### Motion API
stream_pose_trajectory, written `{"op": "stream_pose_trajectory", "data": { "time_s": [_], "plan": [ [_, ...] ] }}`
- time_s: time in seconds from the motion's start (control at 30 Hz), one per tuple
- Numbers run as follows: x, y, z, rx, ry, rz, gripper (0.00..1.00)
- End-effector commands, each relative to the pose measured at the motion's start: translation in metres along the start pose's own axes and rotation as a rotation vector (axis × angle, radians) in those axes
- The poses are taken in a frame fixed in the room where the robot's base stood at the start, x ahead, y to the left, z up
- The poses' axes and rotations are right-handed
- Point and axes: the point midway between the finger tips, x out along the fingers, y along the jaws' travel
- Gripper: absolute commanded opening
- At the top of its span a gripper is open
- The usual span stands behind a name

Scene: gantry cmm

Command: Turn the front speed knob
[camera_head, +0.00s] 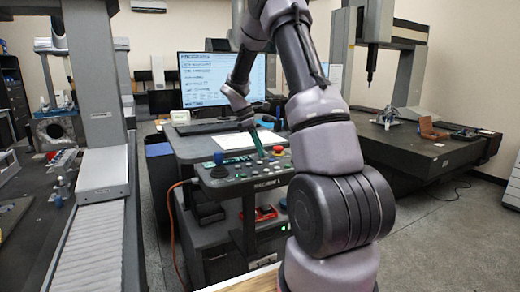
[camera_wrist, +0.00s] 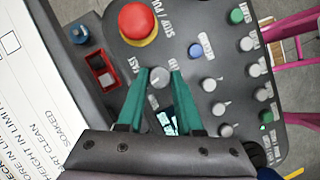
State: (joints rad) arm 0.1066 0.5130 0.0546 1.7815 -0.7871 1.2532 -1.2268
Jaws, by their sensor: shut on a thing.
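The front speed knob, a small round grey knob (camera_wrist: 159,78), sits on the dark control panel (camera_wrist: 130,48) beside lettering that reads FAST. My gripper (camera_wrist: 160,72) has its two teal fingers on either side of this knob, shut on it. In the head view my gripper (camera_head: 261,153) reaches down onto the panel (camera_head: 222,184) at the front of the console. The knob itself is hidden or too small to make out there.
A big red stop button (camera_wrist: 138,20) and a blue button (camera_wrist: 195,50) are close to the fingers. Several grey knobs and a green button (camera_wrist: 236,16) line the panel's right side. A white paper sheet (camera_head: 235,140) lies behind the panel, before a monitor (camera_head: 215,80).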

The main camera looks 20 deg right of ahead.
Motion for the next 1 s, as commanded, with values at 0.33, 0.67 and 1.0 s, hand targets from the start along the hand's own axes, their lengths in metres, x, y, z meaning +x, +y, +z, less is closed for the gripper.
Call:
{"op": "stream_pose_trajectory", "data": {
  "time_s": [0.33,0.67,1.0],
  "plan": [
    [-0.0005,0.0035,-0.0005,0.303,0.002,-0.124,0.0],
    [0.0002,0.0055,0.0013,0.59,0.001,-0.243,0.0],
    [0.0003,0.0066,0.0025,0.821,0.002,-0.339,0.0]
  ]
}}
